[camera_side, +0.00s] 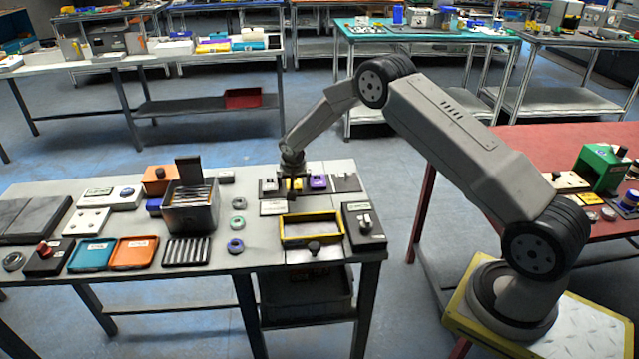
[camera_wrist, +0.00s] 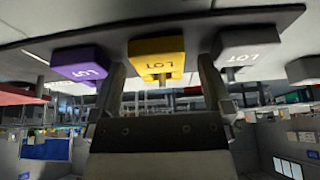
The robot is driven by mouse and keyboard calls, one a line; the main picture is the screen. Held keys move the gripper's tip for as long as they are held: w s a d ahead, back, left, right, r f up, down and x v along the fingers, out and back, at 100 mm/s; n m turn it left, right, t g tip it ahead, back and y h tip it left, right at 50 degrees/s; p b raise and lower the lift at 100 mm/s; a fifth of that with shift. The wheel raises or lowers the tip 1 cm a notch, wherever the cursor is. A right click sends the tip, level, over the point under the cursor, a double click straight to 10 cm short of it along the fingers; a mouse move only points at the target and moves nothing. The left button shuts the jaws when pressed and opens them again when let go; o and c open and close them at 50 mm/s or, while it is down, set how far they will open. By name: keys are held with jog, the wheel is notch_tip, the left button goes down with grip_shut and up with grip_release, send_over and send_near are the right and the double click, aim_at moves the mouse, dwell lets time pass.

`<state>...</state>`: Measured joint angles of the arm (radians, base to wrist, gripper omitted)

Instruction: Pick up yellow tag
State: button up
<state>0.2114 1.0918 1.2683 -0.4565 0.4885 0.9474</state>
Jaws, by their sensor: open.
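The yellow tag (camera_wrist: 157,52), marked LOT, stands on the dark strip (camera_wrist: 290,18) in the upside-down wrist view. In the side view the yellow tag (camera_side: 299,183) is partly hidden by my gripper (camera_side: 293,187). My gripper (camera_wrist: 162,70) is open, its two fingers reaching to either side of the yellow tag. I cannot tell whether they touch it. A purple tag (camera_wrist: 82,64) stands beyond one finger and a grey tag (camera_wrist: 246,47) beyond the other.
Another grey tag (camera_wrist: 304,70) is at the wrist view's right edge. In front of the strip lie a white card (camera_side: 273,207) and a yellow frame (camera_side: 312,242). A black box (camera_side: 364,227) is at right, a metal bin of plates (camera_side: 190,217) at left.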

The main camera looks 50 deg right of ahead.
jog(key=c, duration=1.3)
jog(key=shift+o, duration=0.2)
jog(key=shift+r, duration=0.1)
jog(key=shift+r, duration=0.8)
jog(key=s+a+r, duration=0.3)
jog(key=s+r, duration=0.8)
jog(key=s, duration=0.2)
jog(key=shift+s, duration=0.3)
jog(key=shift+a+r, duration=0.1)
jog(key=shift+r, duration=0.3)
jog(key=shift+r, duration=0.35)
